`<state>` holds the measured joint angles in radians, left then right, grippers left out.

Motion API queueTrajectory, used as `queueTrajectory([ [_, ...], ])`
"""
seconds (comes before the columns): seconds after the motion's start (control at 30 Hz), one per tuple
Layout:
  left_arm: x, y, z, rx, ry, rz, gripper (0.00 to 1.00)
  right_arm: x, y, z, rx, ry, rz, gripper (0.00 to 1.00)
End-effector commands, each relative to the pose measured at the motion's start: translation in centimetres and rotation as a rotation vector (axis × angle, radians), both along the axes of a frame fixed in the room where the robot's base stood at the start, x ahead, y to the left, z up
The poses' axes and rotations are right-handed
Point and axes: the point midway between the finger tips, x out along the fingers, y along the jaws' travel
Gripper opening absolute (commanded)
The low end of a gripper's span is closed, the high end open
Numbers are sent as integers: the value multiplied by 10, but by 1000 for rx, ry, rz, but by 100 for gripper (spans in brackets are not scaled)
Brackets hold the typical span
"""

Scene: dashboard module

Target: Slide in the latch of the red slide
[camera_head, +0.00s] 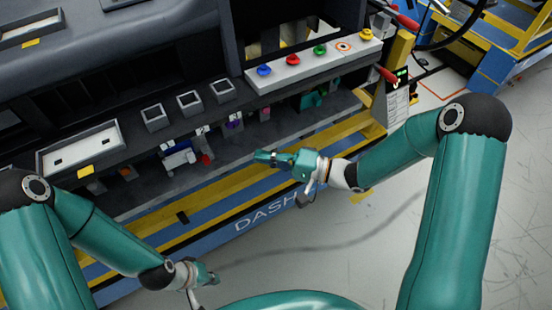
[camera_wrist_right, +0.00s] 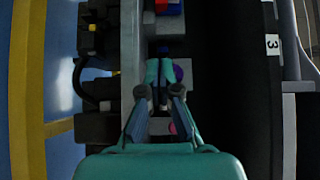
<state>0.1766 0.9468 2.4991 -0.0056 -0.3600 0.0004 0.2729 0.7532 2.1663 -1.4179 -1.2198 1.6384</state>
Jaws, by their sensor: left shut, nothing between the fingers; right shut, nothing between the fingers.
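A small red part (camera_head: 206,159), which looks like the red slide, hangs under the dashboard beside a white and blue piece (camera_head: 180,156). In the right wrist view a red part (camera_wrist_right: 162,4) shows at the top edge, beside a blue one; its latch is too small to make out. My right gripper (camera_head: 260,156) is shut and empty, in front of the dashboard's lower shelf, to the right of the red part and apart from it. Its fingers also show in the right wrist view (camera_wrist_right: 159,70). My left gripper (camera_head: 212,279) is shut and empty, low over the floor, away from the dashboard.
Purple (camera_head: 235,124), pink (camera_head: 265,113) and teal (camera_head: 312,99) parts sit further right under the dashboard. A white panel (camera_head: 318,61) with coloured knobs is above. The yellow and blue base rail (camera_head: 185,221) runs along the front. The grey floor (camera_head: 330,250) is clear.

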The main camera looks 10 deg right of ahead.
Motion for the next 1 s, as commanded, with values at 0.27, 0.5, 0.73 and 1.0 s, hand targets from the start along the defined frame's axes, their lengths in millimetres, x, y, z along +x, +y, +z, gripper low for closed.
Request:
queueTrajectory([
  [0.27,0,0,-2,0,-1,0,0,-13,-25,0,1,0,-1,0],
  [0.5,0,0,-2,0,-1,0,0,-14,-26,0,0,0,1,0],
  [0.73,0,0,-2,0,-1,0,0,-13,-25,0,0,0,2,0],
  [1.0,0,0,22,0,0,0,0,-25,4,14,24,45,56,0],
])
